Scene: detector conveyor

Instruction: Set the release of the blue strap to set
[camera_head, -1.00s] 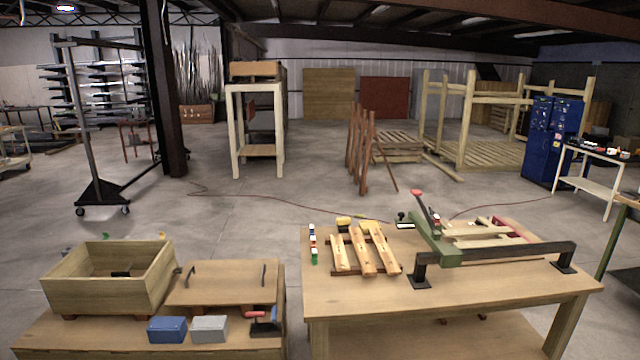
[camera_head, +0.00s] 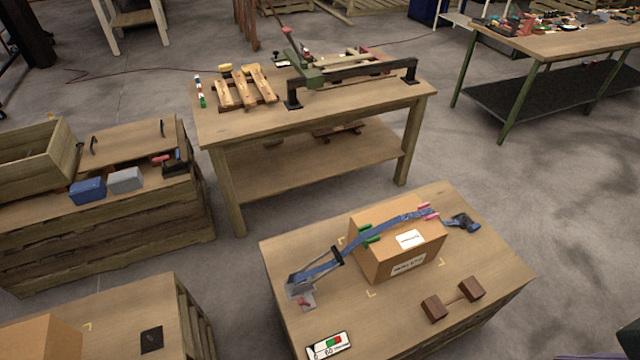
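The blue strap (camera_head: 385,229) runs over the top of a cardboard box (camera_head: 380,262) on the near table. At its left end is a grey metal fitting (camera_head: 301,289) with a small red part (camera_head: 304,301) on the table. A black piece (camera_head: 336,256) sits on the strap between fitting and box. At its right end is a dark blue fitting (camera_head: 463,222) behind the box. Green pieces (camera_head: 367,234) and pink pieces (camera_head: 428,212) sit along the box's top edges. The release's setting is too small to read. Neither gripper is in view.
A taller workbench (camera_head: 330,107) stands behind. Crates are at left. Grey floor is open at right.

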